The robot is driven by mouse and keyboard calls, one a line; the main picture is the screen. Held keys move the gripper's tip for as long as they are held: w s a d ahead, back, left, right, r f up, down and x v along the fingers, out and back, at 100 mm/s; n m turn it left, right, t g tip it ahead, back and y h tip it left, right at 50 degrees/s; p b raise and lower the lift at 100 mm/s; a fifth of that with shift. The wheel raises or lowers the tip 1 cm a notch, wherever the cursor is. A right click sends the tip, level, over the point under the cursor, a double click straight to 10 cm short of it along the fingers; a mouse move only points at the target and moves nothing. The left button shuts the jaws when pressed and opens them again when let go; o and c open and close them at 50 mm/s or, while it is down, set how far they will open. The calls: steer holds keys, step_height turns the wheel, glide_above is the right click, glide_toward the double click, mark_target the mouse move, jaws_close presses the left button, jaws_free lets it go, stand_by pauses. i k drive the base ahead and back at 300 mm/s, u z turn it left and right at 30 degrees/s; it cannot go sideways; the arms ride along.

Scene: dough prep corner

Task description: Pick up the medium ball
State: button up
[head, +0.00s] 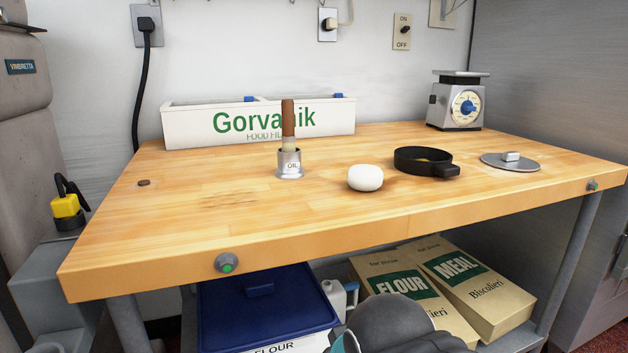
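A single white, slightly flattened dough ball (365,178) sits on the wooden table (230,215), right of the table's middle and towards its front edge. It is the only ball I can see, so its size cannot be compared with others. Nothing touches it. Part of my arm, dark grey, shows at the bottom of the head view, below the table's front edge. My gripper's fingers do not show.
Left of the ball stands an oil cup (289,164) with a brown-handled brush (288,118). Right of it lie a black ring (410,160) and a metal disc (527,166). Behind are a white Gorvanik box (190,128) and a scale (455,103). The table's front left is mostly clear.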

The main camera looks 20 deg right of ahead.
mark_target(361, 178)
steer(key=u, duration=2.8)
steer(key=k, duration=2)
steer(key=z, duration=1.6)
